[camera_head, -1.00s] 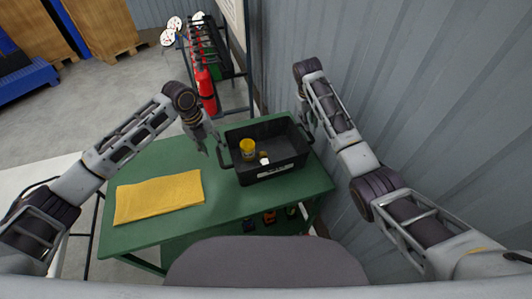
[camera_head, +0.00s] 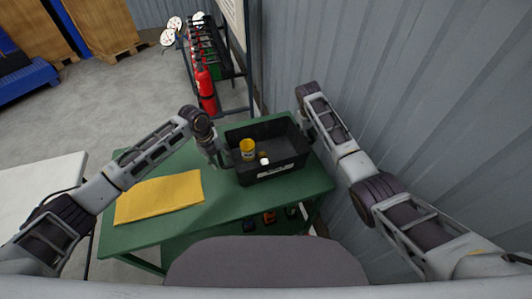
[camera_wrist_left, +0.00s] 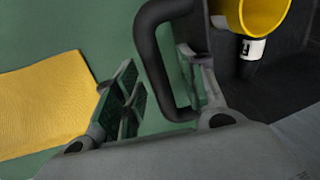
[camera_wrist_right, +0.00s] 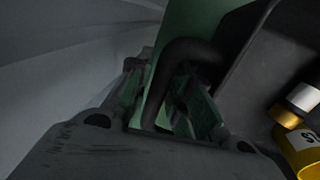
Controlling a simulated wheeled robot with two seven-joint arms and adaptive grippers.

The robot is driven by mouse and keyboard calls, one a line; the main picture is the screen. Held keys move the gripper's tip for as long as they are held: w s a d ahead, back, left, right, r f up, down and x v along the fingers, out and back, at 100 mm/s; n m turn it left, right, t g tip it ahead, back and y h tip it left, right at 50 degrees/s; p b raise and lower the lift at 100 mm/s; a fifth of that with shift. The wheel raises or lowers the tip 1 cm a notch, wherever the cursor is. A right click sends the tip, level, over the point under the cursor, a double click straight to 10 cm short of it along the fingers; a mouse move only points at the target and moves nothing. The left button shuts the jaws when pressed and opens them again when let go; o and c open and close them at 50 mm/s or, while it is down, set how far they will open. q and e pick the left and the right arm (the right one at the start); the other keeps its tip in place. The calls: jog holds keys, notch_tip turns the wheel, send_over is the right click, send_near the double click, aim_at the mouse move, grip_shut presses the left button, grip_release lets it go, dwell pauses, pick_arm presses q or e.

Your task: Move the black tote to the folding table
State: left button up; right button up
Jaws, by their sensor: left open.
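The black tote (camera_head: 297,158) stands on the green workbench, with a yellow cylinder (camera_head: 247,149) and smaller white and yellow items inside. My left gripper (camera_wrist_left: 160,95) is open around the tote's left handle (camera_wrist_left: 152,60), one finger on each side. My right gripper (camera_wrist_right: 162,100) is at the right handle (camera_wrist_right: 163,78), which runs between its spread fingers; the head view mostly hides this gripper behind its wrist. A white tabletop (camera_head: 40,185), likely the folding table, shows at the left edge of the head view.
The green workbench (camera_head: 225,205) carries a yellow cloth (camera_head: 160,197) left of the tote. A corrugated wall (camera_head: 430,90) stands close on the right. A rack with red extinguishers (camera_head: 205,85) is behind. Pallets and crates (camera_head: 100,25) stand far left; floor between is clear.

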pick_arm(q)
jog(key=c, duration=0.4)
pick_arm(e)
jog(key=c, duration=0.4)
pick_arm(q)
grip_shut()
pick_arm(e)
grip_shut()
pick_arm(q)
jog(key=shift+w+r, duration=0.1)
pick_arm(e)
jog(key=shift+w+r, duration=0.1)
jog(key=shift+r, duration=0.05)
